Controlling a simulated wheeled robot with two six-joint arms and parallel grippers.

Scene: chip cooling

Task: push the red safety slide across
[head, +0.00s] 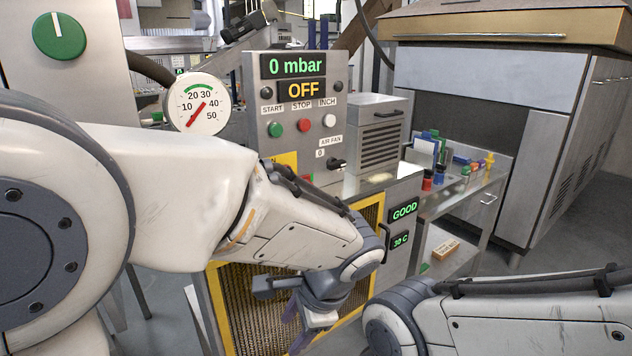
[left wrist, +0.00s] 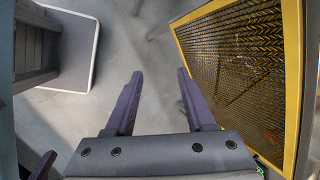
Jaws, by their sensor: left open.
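My left gripper (head: 300,328) hangs low in front of the yellow-framed mesh guard (head: 235,310) in the head view. In the left wrist view its two purple fingers (left wrist: 158,75) are apart, with nothing between them. The mesh guard (left wrist: 245,70) is to their right there. The red safety slide cannot be made out for sure. A small red patch (head: 308,178) shows beside a yellow plate (head: 286,161) on the control panel, just above my left forearm, which hides the area below. My right arm shows at the lower right; its gripper is out of the picture.
The control panel (head: 258,100) has a display reading 0 mbar and OFF, with green, red and white buttons. A pressure gauge (head: 197,103) is at its left. A side bench (head: 440,202) with small coloured items stands right of the machine. Grey floor (left wrist: 130,40) is below the fingers.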

